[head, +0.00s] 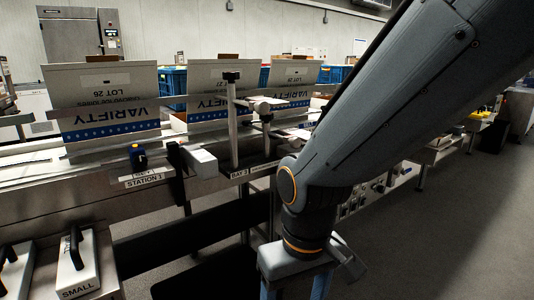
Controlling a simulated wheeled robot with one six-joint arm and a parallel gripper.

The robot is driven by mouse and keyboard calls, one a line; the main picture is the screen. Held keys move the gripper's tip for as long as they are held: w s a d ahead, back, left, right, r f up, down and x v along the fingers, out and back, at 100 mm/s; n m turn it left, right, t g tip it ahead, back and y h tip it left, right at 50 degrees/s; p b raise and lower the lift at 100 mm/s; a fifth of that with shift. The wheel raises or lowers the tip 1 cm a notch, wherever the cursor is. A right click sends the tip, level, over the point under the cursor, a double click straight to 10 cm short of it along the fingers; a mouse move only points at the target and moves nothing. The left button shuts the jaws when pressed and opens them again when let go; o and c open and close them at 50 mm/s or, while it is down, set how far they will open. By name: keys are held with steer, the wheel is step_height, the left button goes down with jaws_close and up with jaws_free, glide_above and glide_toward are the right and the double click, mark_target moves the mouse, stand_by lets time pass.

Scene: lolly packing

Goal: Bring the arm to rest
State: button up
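My arm (385,105) comes down from the upper right to the lower middle of the head view. My gripper (294,290) hangs at the bottom edge, in front of the steel bench. Its two blue-grey fingers stand apart with a dark gap between them. The fingertips are cut off by the frame, and nothing shows between the visible parts of the fingers.
White VARIETY cartons (102,105) stand along the conveyor line (60,190) behind the arm. A post (232,125) with a crossbar rises near its front edge. A white block marked SMALL (77,265) is at lower left. Grey floor (440,240) is open at right.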

steer(key=s+d+r+m+p, duration=0.1)
steer(key=d+r+m+p, duration=0.1)
steer(key=d+r+p, duration=0.5)
steer(key=s+d+r+m+p, duration=0.2)
steer(key=d+r+p, duration=0.5)
steer(key=r+p, duration=0.7)
steer(key=shift+d+m+h+p, duration=0.3)
steer(key=shift+d+m+p, duration=0.1)
steer(key=shift+p, duration=1.55)
